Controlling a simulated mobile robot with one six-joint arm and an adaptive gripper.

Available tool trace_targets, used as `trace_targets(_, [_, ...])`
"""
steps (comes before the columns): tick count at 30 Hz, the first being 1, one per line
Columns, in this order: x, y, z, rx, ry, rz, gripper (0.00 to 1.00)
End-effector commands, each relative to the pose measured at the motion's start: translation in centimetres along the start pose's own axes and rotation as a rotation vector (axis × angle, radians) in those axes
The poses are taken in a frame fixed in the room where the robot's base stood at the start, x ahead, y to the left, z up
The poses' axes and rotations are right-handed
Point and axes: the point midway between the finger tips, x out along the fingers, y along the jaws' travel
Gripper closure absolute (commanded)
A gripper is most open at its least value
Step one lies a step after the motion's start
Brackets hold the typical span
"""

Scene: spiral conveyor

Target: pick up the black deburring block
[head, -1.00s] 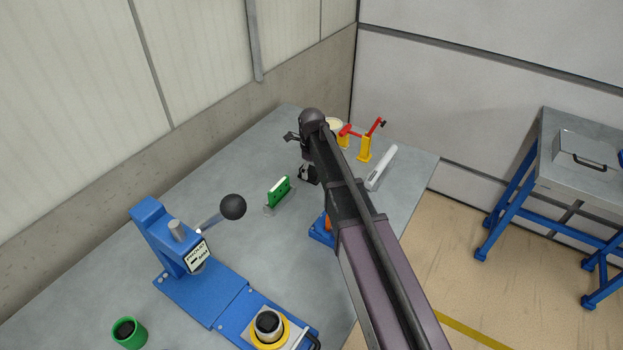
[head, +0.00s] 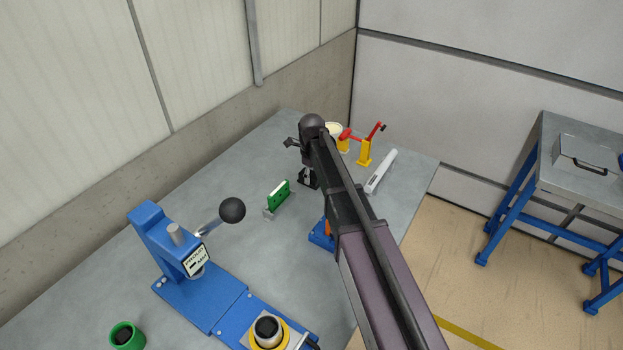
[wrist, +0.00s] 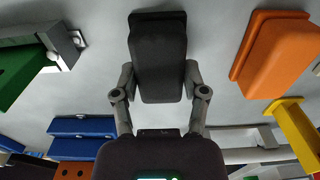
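The black deburring block (wrist: 160,50) lies in the middle of the wrist view, on the grey bench top. My gripper (wrist: 159,82) has one finger on either side of the near half of the block. The fingers stand close to its side edges. I cannot tell whether they touch it or leave a small gap. In the head view my gripper (head: 308,177) points down at the far part of the bench, and my arm partly hides that area. I cannot make out the block there.
An orange block (wrist: 279,52) lies right of the black one, with a yellow part (wrist: 298,130) nearby. A green part on a grey holder (head: 278,196) stands to the left. A blue press (head: 160,245) stands nearer on the bench, and red-yellow clamps (head: 364,150) farther back.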

Motion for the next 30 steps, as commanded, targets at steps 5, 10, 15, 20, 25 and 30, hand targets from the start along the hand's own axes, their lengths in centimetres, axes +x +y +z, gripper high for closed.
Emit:
trace_targets(5, [0.0, 0.0, 0.0, 0.000, 0.000, 0.001, 0.94])
trace_targets(10, [0.0, 0.0, 0.0, 0.000, 0.000, 0.001, 0.94])
trace_targets(15, [-0.2, 0.1, 0.0, -0.001, 0.000, 0.001, 0.94])
trace_targets(20, [-0.9, 0.1, 0.0, -0.001, 0.000, 0.001, 0.94])
trace_targets(25, [-2.1, 0.1, 0.0, -0.001, 0.000, 0.001, 0.94])
trace_targets(30, [-3.8, 0.1, 0.0, -0.001, 0.000, 0.001, 0.94])
